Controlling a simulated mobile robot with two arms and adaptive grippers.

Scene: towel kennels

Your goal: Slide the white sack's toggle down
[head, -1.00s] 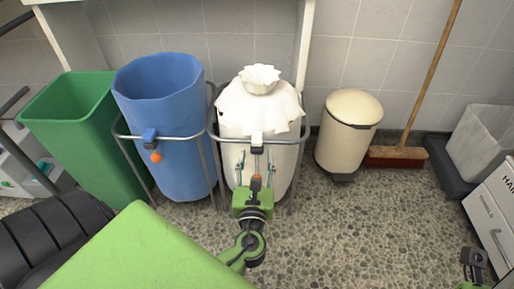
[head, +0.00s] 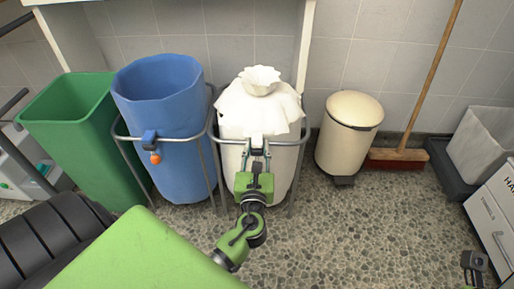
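The white sack (head: 280,115) hangs in a grey metal hoop stand, its neck gathered into a frilled top (head: 260,79). A dark block (head: 257,141) sits at the front of the hoop. My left gripper (head: 256,149) is right at this block, its two fingers apart on either side just below it. The sack's toggle cannot be made out; the gripper covers that spot. My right gripper (head: 474,262) shows only in part at the lower right corner, and its fingers are unclear.
A blue sack (head: 168,110) with an orange toggle (head: 155,159) hangs in the adjoining hoop. A green bin (head: 75,125) stands left of it. A cream pedal bin (head: 345,140) and a broom (head: 397,158) stand to the right. The speckled floor (head: 350,230) in front is clear.

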